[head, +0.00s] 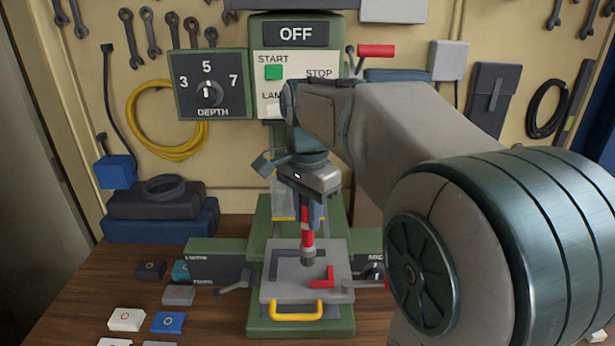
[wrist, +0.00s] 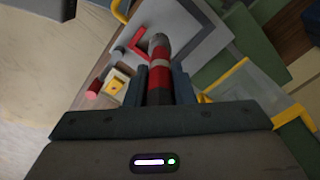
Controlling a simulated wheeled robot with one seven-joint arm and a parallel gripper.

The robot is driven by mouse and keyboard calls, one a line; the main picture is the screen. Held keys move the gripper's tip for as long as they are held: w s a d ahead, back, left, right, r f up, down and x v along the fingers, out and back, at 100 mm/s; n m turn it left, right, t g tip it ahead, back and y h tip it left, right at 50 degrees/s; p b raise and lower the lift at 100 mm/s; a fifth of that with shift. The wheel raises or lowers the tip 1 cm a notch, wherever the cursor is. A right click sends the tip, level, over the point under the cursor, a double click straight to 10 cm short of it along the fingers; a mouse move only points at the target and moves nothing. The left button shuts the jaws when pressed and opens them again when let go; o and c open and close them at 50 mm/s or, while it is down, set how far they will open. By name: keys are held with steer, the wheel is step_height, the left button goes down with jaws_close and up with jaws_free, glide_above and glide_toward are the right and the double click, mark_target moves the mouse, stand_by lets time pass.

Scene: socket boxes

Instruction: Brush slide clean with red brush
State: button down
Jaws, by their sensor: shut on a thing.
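The red brush (head: 307,240), banded red and white with a dark grey tip, hangs nearly upright from my gripper (head: 308,215), which is shut on it. In the wrist view the brush (wrist: 160,75) points away between the fingers of my gripper (wrist: 160,88). The slide appears to be the grey plate (head: 272,293) with a yellow handle on the green machine; it also shows in the wrist view (wrist: 195,28). The brush tip is over the plate's middle; I cannot tell whether it touches. My gripper hides the brush's upper end. No dirt can be made out on the plate.
A red L-shaped piece (head: 323,281) lies on the plate. The green machine (head: 300,327) has a panel reading OFF (head: 296,34) and a depth dial (head: 208,92). Several small blocks, including a blue one (head: 168,322), lie front left.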

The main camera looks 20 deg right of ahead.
steer(key=shift+r+p, duration=1.25)
steer(key=shift+r, duration=1)
